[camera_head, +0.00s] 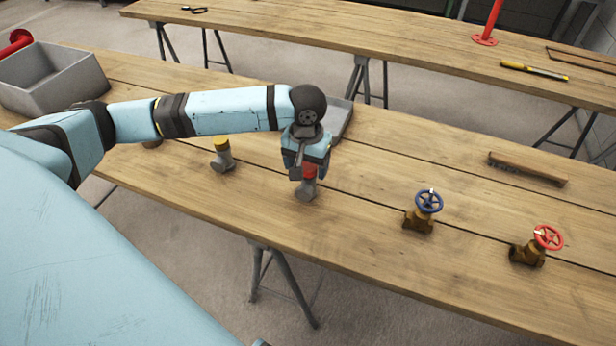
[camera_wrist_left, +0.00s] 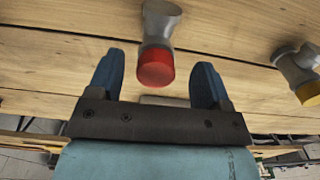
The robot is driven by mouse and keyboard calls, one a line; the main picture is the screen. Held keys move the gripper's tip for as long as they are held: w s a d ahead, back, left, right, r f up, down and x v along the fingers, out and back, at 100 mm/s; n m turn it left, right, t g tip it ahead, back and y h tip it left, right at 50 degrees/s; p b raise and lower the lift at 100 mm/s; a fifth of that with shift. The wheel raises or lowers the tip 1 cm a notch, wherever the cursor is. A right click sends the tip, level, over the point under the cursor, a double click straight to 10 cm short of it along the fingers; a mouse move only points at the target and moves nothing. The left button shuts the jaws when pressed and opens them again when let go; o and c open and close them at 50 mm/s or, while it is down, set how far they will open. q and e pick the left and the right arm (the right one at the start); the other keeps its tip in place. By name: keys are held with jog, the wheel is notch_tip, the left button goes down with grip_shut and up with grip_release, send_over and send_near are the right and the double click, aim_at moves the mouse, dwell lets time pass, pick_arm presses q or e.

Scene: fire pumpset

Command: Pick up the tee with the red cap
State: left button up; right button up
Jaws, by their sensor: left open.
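The tee with the red cap (camera_head: 306,189) stands on the near wooden table, below my left gripper. It is grey with a red cap on top, partly covered by the gripper in the head view. My left gripper (camera_head: 302,172) is open above it. In the left wrist view the tee's red cap (camera_wrist_left: 156,68) lies between the two blue fingers of the left gripper (camera_wrist_left: 157,80), with space on both sides and no contact visible. My right gripper is not in view.
A grey tee with a yellow cap (camera_head: 222,155) stands to the left. A blue-wheel valve (camera_head: 425,208) and a red-wheel valve (camera_head: 540,245) stand to the right. A brush (camera_head: 527,169) lies behind them. A grey bin (camera_head: 55,80) is at far left. A grey tray (camera_head: 339,120) sits behind the gripper.

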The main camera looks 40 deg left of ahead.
aim_at(307, 184)
pick_arm(q)
jog(key=f, duration=0.4)
jog(key=shift+w+f+b, duration=0.15)
jog(key=shift+w+b, duration=0.15)
jog(key=shift+w, duration=0.05)
jog(key=c, duration=1.1)
jog(key=shift+c, duration=0.6)
jog(key=shift+r, duration=0.25)
